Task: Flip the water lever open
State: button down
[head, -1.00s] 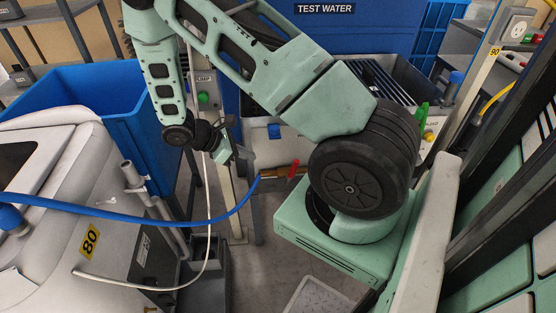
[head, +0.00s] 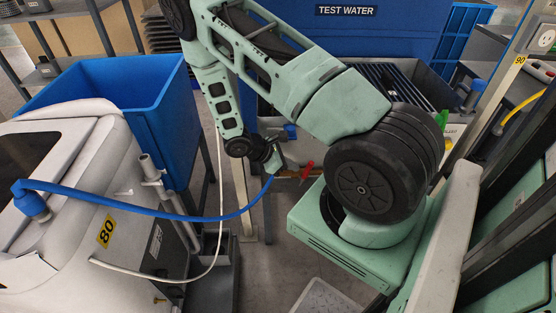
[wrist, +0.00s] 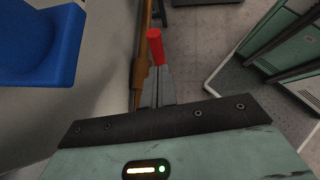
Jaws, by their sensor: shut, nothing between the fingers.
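The water lever is a red handle (head: 308,168) on a brass pipe (head: 290,174) at the end of the blue hose. It stands tilted up to the right, away from the pipe. In the wrist view the red lever (wrist: 156,46) shows just beyond my fingertips, beside the brass pipe (wrist: 142,60). My gripper (head: 279,170) is just left of the lever in the head view. Its grey fingers (wrist: 157,76) are shut and hold nothing. The fingertips overlap the lever's near end in view; I cannot tell whether they touch it.
A blue hose (head: 150,211) runs from the white machine (head: 75,215) at left to the pipe. A blue bin (head: 140,95) stands behind that machine. The "TEST WATER" tank (head: 400,30) is at the back. A blue block (wrist: 42,45) is at the wrist view's upper left.

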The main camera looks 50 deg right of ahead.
aim_at(307, 167)
jog(key=shift+s+d+f, duration=0.3)
jog(key=shift+s+d, duration=0.5)
jog(key=shift+d, duration=0.15)
jog(key=shift+s+d, duration=0.4)
jog(key=shift+s, duration=0.05)
jog(key=shift+r, duration=0.1)
jog(key=p+v, duration=0.1)
jog(key=v, duration=1.2)
jog(key=shift+a+r, duration=0.2)
jog(key=shift+a, duration=0.1)
jog(key=shift+w, duration=0.1)
